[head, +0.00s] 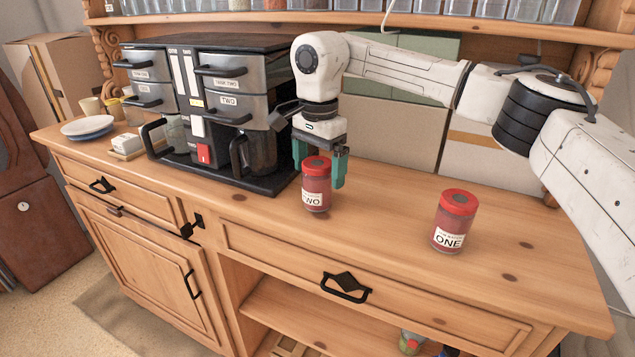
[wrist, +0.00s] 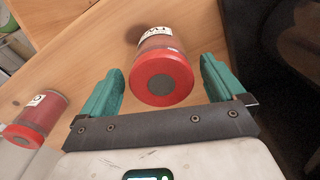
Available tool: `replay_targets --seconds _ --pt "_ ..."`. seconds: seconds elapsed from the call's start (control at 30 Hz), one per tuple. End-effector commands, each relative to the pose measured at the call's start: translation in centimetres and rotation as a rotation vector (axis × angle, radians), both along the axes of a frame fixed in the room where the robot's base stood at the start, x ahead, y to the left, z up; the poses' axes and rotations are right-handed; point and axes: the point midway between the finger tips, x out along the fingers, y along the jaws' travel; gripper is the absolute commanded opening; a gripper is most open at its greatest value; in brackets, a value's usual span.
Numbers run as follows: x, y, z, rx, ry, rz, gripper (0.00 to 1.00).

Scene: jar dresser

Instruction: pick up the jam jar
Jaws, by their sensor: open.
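Two red-lidded jam jars stand upright on the wooden dresser top. The jar labelled TWO (head: 316,186) is near the middle, just right of the coffee machine. The jar labelled ONE (head: 454,222) stands farther right and is clear of my gripper. My gripper (head: 320,172) points down at jar TWO, with its green fingers open. In the wrist view, jar TWO (wrist: 162,72) shows between and slightly beyond the open fingertips of my gripper (wrist: 162,85), with no clear contact. Jar ONE (wrist: 38,115) lies outside the left finger there.
The black and grey coffee machine (head: 208,105) with a glass pot stands close left of jar TWO. Plates (head: 88,127) and a white butter dish (head: 125,143) are at the far left. Boxes (head: 390,133) stand behind my arm. The dresser top between the jars is clear.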

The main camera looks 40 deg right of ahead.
Motion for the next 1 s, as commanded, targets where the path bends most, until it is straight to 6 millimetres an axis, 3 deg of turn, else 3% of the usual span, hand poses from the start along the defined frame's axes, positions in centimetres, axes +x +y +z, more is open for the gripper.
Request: replay_targets --seconds 0.3,0.6,1.0 --pt "0.2 0.2 -4.0 0.001 0.002 0.000 0.96" --pt "0.2 0.2 -4.5 0.000 0.001 0.000 0.95" --pt "0.2 0.2 -4.4 0.000 0.001 0.000 0.57"
